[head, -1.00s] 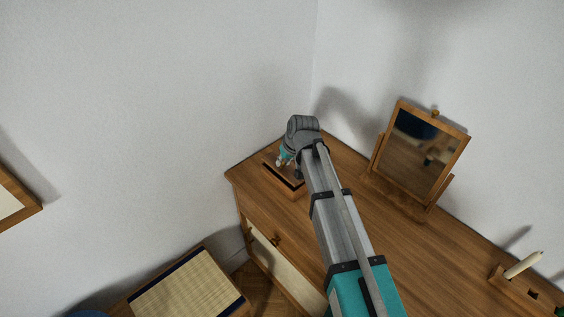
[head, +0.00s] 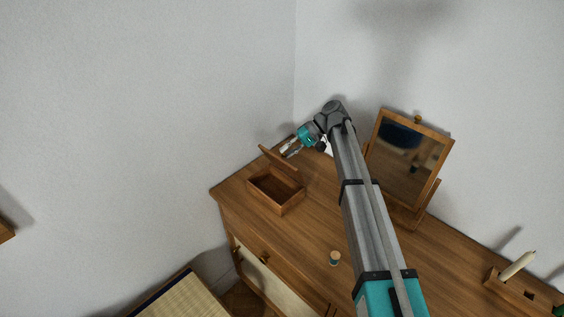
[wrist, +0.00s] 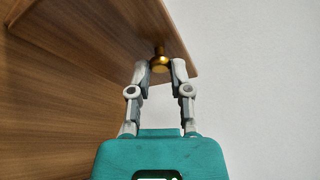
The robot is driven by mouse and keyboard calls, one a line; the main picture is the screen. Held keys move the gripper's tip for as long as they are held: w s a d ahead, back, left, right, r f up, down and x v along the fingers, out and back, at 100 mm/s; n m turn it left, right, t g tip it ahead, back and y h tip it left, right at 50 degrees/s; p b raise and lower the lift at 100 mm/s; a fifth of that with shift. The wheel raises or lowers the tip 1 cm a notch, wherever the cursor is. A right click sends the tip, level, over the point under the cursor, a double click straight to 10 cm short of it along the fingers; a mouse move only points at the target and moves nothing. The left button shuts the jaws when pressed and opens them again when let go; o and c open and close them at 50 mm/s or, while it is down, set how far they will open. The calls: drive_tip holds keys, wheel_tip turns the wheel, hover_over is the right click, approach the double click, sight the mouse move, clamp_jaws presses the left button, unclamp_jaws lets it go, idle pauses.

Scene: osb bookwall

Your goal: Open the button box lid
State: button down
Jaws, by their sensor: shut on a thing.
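The wooden button box (head: 262,197) stands on the dresser top near the far left corner, and its dark inside shows from above. Its lid (head: 281,163) is raised and tilted up at the back of the box; it also shows in the wrist view as a wooden panel (wrist: 110,25). A brass knob (wrist: 158,52) sits near the lid's edge. My gripper (head: 287,153) is at the raised lid's edge, with its fingers (wrist: 160,68) closed around the knob in the wrist view. The fingertips partly cover the knob.
A tilting mirror (head: 410,160) stands on the dresser to the right of the box. A small spool-like piece (head: 335,258) lies near the front edge. A wooden holder (head: 513,287) with a pale stick is at right. Walls stand close behind the dresser.

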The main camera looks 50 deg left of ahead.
drive_tip(key=shift+w+a+f+m+g+b, duration=0.15)
drive_tip(key=shift+w+m+g+b, duration=0.15)
drive_tip(key=shift+w+g+b, duration=0.9)
drive_tip(key=c, duration=0.5)
unclamp_jaws()
drive_tip(key=shift+c, duration=0.2)
drive_tip(key=shift+s, duration=0.1)
